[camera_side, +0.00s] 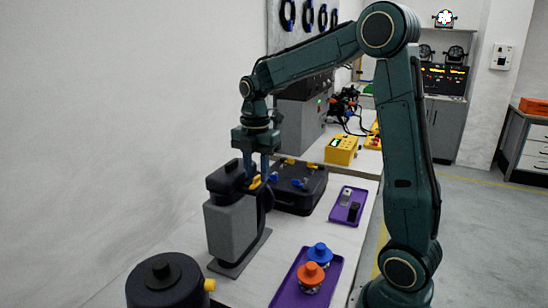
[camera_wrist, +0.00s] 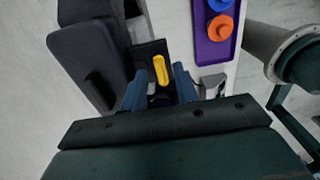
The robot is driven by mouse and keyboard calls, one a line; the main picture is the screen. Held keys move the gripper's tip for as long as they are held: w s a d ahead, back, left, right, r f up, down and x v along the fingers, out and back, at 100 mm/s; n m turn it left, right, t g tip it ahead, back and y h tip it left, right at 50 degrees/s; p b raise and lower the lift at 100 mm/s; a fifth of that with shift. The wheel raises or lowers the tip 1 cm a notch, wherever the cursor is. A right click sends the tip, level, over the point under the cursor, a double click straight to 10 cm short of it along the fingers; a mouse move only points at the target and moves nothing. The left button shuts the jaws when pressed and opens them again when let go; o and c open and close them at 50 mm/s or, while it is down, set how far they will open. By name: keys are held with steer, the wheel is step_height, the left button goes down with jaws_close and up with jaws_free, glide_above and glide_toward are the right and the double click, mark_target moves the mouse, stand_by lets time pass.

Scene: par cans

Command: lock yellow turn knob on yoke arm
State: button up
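The yellow turn knob (camera_side: 254,183) sits on the side of a grey and black fixture (camera_side: 231,228) that stands on a dark base plate. In the wrist view the knob (camera_wrist: 161,69) is an elongated yellow handle against a dark plate, probably the yoke arm (camera_wrist: 148,49). My gripper (camera_side: 261,172) points down over the knob in the side view. In the wrist view its two blue fingers (camera_wrist: 160,82) are apart, with the knob just beyond and between their tips. I see no clear contact. The fingers partly hide the knob's surroundings.
A purple tray (camera_side: 278,298) with an orange and a blue knobbed part stands right of the fixture. A black case (camera_side: 299,184) lies behind, beside a smaller purple tray (camera_side: 336,216). A black round can (camera_side: 166,282) is at front left. The bench between is clear.

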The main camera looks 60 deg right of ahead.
steer(key=shift+f, duration=0.2)
jaws_close()
